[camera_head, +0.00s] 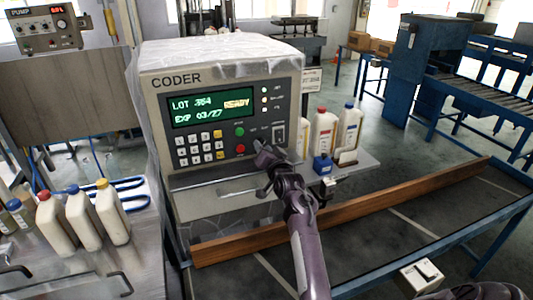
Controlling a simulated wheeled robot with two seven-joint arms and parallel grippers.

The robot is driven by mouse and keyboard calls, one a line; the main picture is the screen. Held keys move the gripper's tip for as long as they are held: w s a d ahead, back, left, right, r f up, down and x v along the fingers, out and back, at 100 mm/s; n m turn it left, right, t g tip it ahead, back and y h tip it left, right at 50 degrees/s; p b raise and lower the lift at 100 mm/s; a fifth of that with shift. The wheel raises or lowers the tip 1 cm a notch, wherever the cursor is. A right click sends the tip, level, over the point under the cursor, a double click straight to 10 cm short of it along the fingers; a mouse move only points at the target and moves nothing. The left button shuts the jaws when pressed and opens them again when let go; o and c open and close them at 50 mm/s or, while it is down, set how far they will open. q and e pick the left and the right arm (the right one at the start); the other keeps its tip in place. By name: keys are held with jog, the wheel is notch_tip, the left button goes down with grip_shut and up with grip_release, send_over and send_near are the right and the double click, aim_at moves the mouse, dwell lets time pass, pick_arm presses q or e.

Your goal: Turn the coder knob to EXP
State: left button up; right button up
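The coder (163,98) is a grey box with a green display reading LOT 354, READY and EXP 03/27. I cannot tell whether the fingers grip anything. My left gripper is out of view.
More bottles (84,220) stand on the metal table at left. A wooden rail (400,209) crosses below. A pump box (46,29) is at the upper left.

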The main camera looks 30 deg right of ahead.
jog(key=b+v, duration=0.2)
jog(key=v, duration=0.5)
jog(key=shift+s, duration=0.3)
